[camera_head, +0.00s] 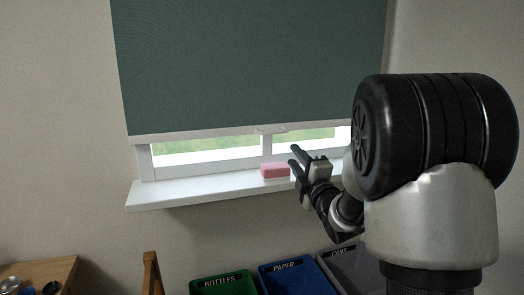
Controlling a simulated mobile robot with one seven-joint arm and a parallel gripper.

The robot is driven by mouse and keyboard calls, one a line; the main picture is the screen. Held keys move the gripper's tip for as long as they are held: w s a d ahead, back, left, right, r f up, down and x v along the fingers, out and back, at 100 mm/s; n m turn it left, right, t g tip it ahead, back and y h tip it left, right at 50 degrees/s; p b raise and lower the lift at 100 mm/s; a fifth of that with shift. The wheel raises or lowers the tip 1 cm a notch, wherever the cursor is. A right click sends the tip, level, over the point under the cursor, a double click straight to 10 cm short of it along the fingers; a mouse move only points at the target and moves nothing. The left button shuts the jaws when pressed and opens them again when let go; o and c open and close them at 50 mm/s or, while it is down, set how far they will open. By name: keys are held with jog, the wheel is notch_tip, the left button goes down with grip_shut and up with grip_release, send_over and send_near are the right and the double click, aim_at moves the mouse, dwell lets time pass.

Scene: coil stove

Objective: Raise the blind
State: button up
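A dark green roller blind (250,62) covers most of the window (220,148). Its pale bottom bar (195,133) hangs a little above the sill, leaving a strip of glass uncovered. A small tab (270,129) shows at the middle of the bar. My gripper (296,155) is at the right of the tab and lower in the picture, in front of the window and sill. Its two dark fingers point up and left with a gap between them, and nothing shows between them. It does not appear to touch the blind. My arm hides the right end of the bar and sill.
A pink block (275,170) lies on the white windowsill (190,188), close to my gripper in the picture. Below stand a green bottles bin (222,286), a blue paper bin (296,279) and a grey cans bin (345,262). A wooden table (45,272) is at lower left.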

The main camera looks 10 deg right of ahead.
aim_at(275, 133)
jog(key=shift+n, duration=0.4)
jog(key=x, duration=1.7)
jog(key=shift+w+a+r+p, duration=0.2)
jog(key=shift+a+p, duration=0.1)
jog(key=shift+a, duration=0.1)
jog(key=shift+s, duration=0.1)
grip_shut()
